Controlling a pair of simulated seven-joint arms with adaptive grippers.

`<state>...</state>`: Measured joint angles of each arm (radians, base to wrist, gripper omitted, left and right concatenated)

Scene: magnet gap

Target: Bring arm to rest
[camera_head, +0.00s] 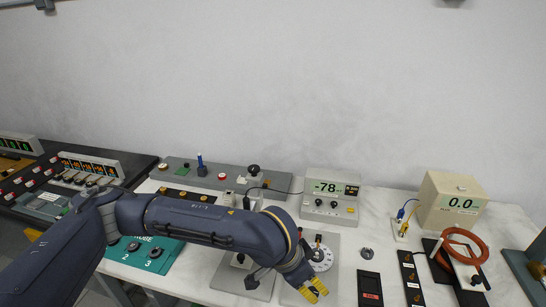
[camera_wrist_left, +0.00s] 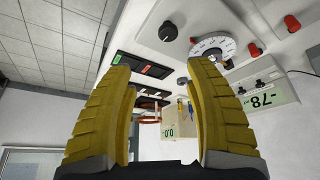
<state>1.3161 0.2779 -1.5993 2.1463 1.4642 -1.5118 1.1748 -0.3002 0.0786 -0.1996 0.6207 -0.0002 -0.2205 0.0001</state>
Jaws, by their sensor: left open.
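My left arm (camera_head: 190,217) reaches in from the left of the head view, across the front of the bench. My left gripper (camera_head: 313,291) has yellow fingers and hangs near the grey panel with the white dial (camera_head: 321,258). In the left wrist view the two yellow fingers (camera_wrist_left: 160,110) stand wide apart with nothing between them. The dial also shows beyond the fingers in that view (camera_wrist_left: 212,46). My right gripper is not in view.
A meter reading -78 (camera_head: 330,198) and a beige box reading 0.0 (camera_head: 450,203) stand at the back. An orange coil (camera_head: 465,246) lies at the right. Black switch panels (camera_head: 370,289) sit right of the gripper. A teal panel (camera_head: 143,256) lies partly behind my arm.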

